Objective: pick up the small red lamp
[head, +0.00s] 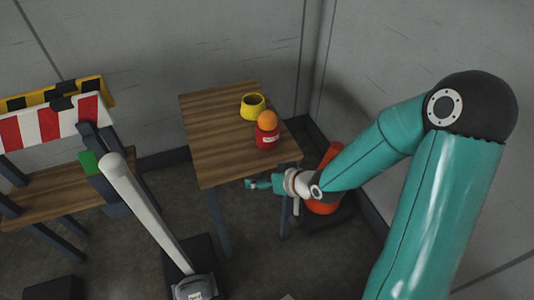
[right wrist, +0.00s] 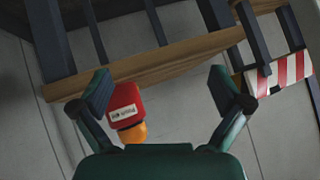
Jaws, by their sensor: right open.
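The small red lamp (head: 266,137) has a red body with a white label and an orange dome. It stands upright near the front right part of the wooden table (head: 215,120). My right gripper (head: 250,184) is low at the table's front edge, apart from the lamp and nearer to me. In the right wrist view my right gripper (right wrist: 163,88) is open and empty. There the red lamp (right wrist: 124,103) shows upside down, beyond the fingers and close to the left one, which hides part of its edge. My left gripper is not in view.
A yellow pot (head: 252,106) stands behind the lamp on the table. A red-and-white striped barrier (head: 50,122) is at the left, by a wooden bench (head: 55,195). A pale post (head: 145,210) rises in front. An orange-red object (head: 328,180) is partly hidden behind my right arm.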

